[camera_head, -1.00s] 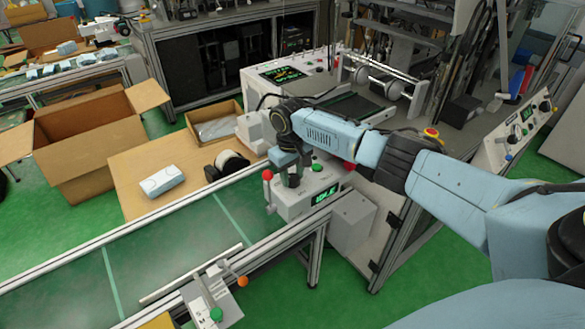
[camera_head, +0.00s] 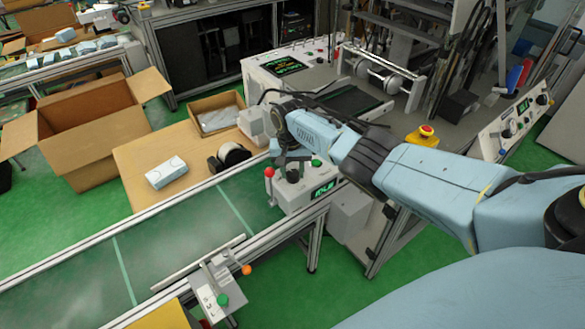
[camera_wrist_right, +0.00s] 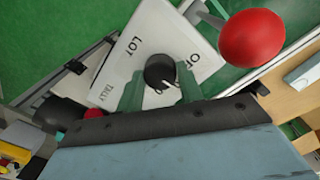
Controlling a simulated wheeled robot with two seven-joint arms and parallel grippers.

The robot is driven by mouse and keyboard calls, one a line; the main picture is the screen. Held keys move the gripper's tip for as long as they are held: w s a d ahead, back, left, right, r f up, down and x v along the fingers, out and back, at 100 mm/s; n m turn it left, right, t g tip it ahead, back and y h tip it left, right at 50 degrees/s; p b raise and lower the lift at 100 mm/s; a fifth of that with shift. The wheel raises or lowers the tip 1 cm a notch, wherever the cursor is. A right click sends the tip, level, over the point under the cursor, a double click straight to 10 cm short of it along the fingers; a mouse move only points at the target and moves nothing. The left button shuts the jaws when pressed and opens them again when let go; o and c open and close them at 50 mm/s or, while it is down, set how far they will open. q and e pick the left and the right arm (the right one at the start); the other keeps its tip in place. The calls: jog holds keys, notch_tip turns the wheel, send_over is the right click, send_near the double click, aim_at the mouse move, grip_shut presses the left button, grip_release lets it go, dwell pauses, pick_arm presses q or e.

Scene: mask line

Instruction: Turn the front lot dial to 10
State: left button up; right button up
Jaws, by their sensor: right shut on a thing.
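The front lot dial is a round black knob (camera_wrist_right: 160,70) with a white pointer mark, on a white control box (camera_wrist_right: 133,45) lettered LOT in the right wrist view. In the head view the box (camera_head: 312,203) stands at the conveyor's edge with a lit green display (camera_head: 322,191), whose digits are too small to read. My right gripper (camera_wrist_right: 162,86) has its two green fingers on either side of the knob and is shut on it; it also shows from above in the head view (camera_head: 292,170). The printed number by the pointer is partly hidden. My left gripper is out of view.
A red ball-topped lever (camera_head: 269,172) stands beside the dial and looms close in the wrist view (camera_wrist_right: 252,38). A black tape roll (camera_head: 230,157) and a pale pack (camera_head: 167,173) lie on the wooden table (camera_head: 135,160).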

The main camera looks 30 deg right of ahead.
aim_at(290, 173)
dwell(0.5)
jog(key=o, duration=1)
jog(key=shift+r, duration=0.15)
jog(key=shift+r, duration=0.3)
jog(key=r+p, duration=0.1)
jog(key=r, duration=0.3)
jog(key=r+p, duration=0.1)
jog(key=r, duration=0.3)
jog(key=r+p, duration=0.1)
jog(key=r, duration=0.3)
jog(key=shift+w+a+r, duration=0.2)
jog(key=shift+a+r, duration=0.05)
jog(key=shift+r, duration=0.05)
